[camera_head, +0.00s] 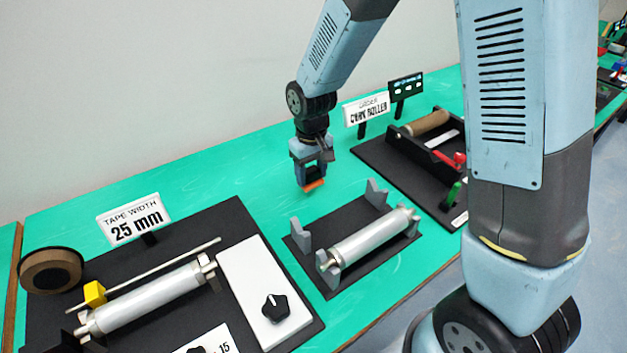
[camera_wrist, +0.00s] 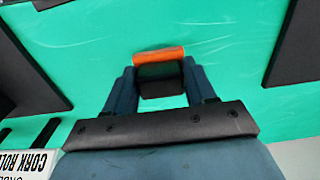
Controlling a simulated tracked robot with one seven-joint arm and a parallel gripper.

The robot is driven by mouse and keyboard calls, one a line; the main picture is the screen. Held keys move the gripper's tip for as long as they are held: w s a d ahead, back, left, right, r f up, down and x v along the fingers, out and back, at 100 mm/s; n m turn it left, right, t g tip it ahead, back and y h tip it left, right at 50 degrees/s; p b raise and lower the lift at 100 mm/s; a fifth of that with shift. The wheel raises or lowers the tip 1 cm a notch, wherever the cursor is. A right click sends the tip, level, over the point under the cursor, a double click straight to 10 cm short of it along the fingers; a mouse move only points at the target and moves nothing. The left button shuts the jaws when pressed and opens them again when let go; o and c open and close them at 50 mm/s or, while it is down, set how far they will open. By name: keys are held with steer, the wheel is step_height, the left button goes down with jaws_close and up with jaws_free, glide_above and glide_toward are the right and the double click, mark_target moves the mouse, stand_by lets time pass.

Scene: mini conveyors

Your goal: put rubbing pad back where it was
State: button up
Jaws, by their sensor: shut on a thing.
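The rubbing pad (camera_head: 314,186) shows an orange edge at the bottom of my gripper (camera_head: 312,174) in the head view. In the wrist view, the pad (camera_wrist: 158,55) is a dark block with an orange strip, between the two fingers of my gripper (camera_wrist: 160,86). My gripper is shut on it, pointing down over bare green table (camera_head: 270,183) behind the middle roller stand. I cannot tell whether the pad touches the table. No marked spot for the pad shows.
A black base with grey uprights and a silver roller (camera_head: 370,240) stands in front. The tape-width station with a silver roller (camera_head: 148,298) and white knob panel (camera_head: 262,285) is at left. A cork-roller station (camera_head: 428,122) and its sign (camera_head: 367,108) are at right.

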mark_target(311, 181)
steer(key=shift+f, duration=1.55)
steer(key=o, duration=1.1)
step_height(311, 181, up, 12)
steer(key=shift+r, duration=0.1)
steer(key=shift+d, duration=0.1)
